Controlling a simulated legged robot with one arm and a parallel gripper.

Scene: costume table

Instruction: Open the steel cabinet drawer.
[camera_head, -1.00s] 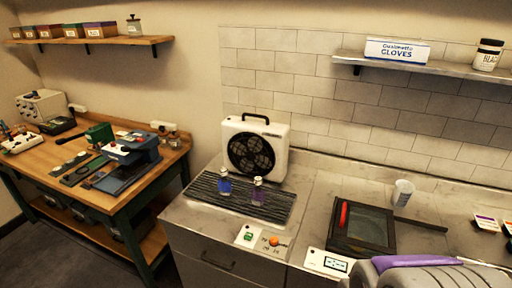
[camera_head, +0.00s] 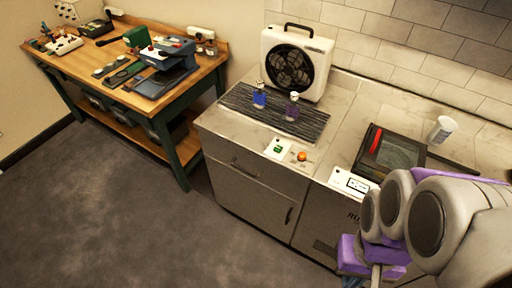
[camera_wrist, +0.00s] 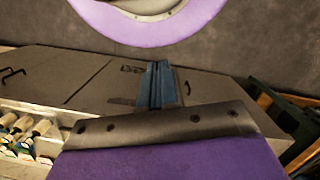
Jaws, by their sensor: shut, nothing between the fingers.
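The steel cabinet (camera_head: 260,205) stands under the counter in the head view. Its drawer (camera_head: 235,158) is at the top left of the front, looks shut flush, and has a dark bar handle (camera_head: 243,168). A door with its own handle (camera_head: 289,215) is below. My gripper (camera_head: 353,283) is at the bottom edge of the head view, mostly cut off, low and to the right of the drawer, apart from it. In the wrist view my blue fingers (camera_wrist: 157,85) are together and empty, in front of grey cabinet panels (camera_wrist: 100,85).
The counter holds a white fan (camera_head: 295,62), two small bottles on a dark ribbed mat (camera_head: 235,97), and a dark tray (camera_head: 400,152). A wooden workbench (camera_head: 195,85) stands at left. The floor (camera_head: 120,220) before the cabinet is clear.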

